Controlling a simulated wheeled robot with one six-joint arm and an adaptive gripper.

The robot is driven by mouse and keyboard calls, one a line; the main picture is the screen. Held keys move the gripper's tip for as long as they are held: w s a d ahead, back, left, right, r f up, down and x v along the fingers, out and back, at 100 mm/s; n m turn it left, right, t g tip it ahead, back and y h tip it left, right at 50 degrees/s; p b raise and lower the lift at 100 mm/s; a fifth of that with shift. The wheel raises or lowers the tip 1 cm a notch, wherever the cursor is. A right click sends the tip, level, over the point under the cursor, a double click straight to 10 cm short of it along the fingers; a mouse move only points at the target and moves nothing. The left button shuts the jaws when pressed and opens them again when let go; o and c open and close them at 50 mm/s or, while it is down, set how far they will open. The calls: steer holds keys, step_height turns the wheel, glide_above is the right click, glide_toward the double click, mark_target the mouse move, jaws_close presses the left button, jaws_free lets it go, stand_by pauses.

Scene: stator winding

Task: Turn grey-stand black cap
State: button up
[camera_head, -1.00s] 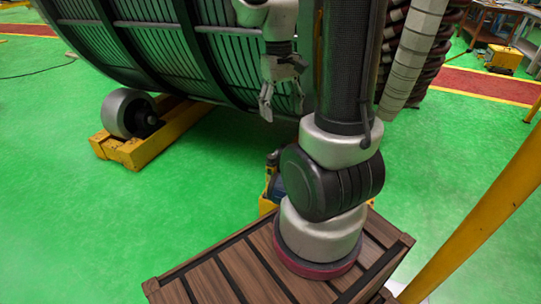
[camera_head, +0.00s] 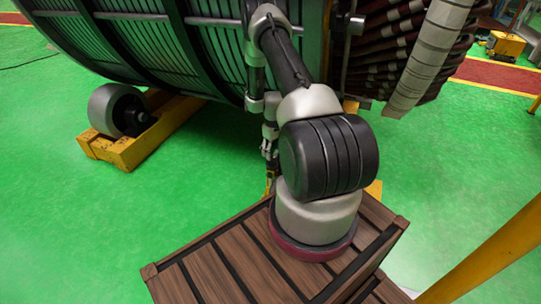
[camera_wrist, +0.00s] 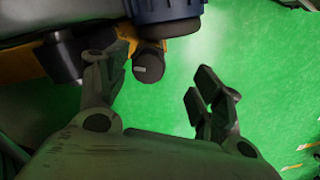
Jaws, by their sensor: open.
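My gripper (camera_wrist: 160,85) is open and empty in the wrist view, with one dark finger on the left and one on the right. A small black cylinder with a pale mark on its end (camera_wrist: 149,68) shows just past the left finger, towards the gap between the fingers. A wider dark cylinder (camera_wrist: 62,60) lies further left, under a grey body (camera_wrist: 60,14). I cannot tell for certain which dark part is the grey stand's cap. In the head view my gripper (camera_head: 267,150) hangs low beside the wooden platform, small and partly hidden.
A blue ribbed part (camera_wrist: 166,8) and yellow pieces (camera_wrist: 155,48) are close above the gripper. The large stator (camera_head: 140,45) fills the back. A roller (camera_head: 117,110) on a yellow base stands left. A yellow post (camera_head: 490,258) slants at right. Green floor is clear at left.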

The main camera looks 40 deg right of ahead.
mark_target(272, 161)
steer(key=shift+w+d+n+t, duration=0.15)
steer(key=shift+w+d, duration=0.05)
steer(key=shift+w, duration=0.25)
steer(key=shift+w+d+n+t, duration=0.15)
steer(key=shift+w+d, duration=0.05)
steer(key=shift+w, duration=0.25)
steer(key=shift+f, duration=0.1)
step_height(272, 161, down, 8)
steer(key=shift+r, duration=0.25)
steer(key=c, duration=1)
